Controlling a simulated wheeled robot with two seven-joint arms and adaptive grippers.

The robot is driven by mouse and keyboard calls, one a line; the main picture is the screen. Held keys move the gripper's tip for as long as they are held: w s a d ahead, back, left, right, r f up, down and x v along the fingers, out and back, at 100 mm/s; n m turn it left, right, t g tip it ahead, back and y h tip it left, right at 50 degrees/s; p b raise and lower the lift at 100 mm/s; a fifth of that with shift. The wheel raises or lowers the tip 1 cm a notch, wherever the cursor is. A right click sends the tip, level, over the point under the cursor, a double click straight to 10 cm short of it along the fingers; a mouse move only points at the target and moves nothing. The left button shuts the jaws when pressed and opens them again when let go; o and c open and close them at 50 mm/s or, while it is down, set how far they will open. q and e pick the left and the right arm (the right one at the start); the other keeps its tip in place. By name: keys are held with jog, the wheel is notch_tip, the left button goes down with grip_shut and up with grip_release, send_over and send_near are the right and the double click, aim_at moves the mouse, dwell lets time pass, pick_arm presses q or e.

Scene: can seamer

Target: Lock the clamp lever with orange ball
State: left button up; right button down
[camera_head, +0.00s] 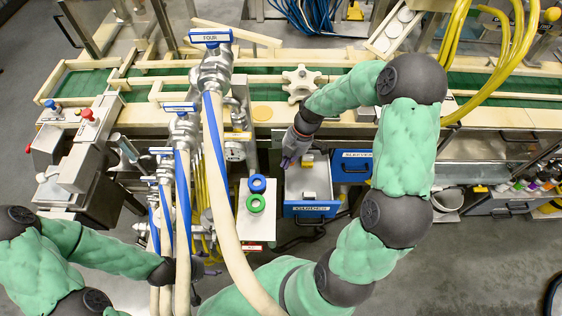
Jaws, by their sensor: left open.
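A small orange-yellow ball (553,14) shows at the far upper right edge, at the end of a short rod. I cannot tell for sure whether it belongs to the clamp lever. My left gripper (200,284) is open at the lower left, beside the pale hoses, which partly hide it. It is far from the ball. My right gripper (291,158) points down in front of the conveyor, above the left edge of an open drawer. Its fingers are small and dark, and I cannot tell whether they are open. My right arm hides part of the conveyor.
The green conveyor (90,84) with pale rails crosses the back. Pale hoses (232,215) with blue-handled valves stand at the centre left. A blue-fronted drawer (311,209) stands open. Blue (257,183) and green (256,203) rings sit on a white box. Yellow hoses (497,75) hang at upper right.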

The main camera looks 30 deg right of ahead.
jog(key=s+d+n, duration=0.1)
jog(key=n, duration=0.1)
jog(key=shift+s+d+n+g, duration=0.1)
jog(key=shift+d+n+g, duration=0.2)
jog(key=shift+d+g, duration=0.1)
jog(key=shift+w+a, duration=0.25)
jog(key=shift+w, duration=0.55)
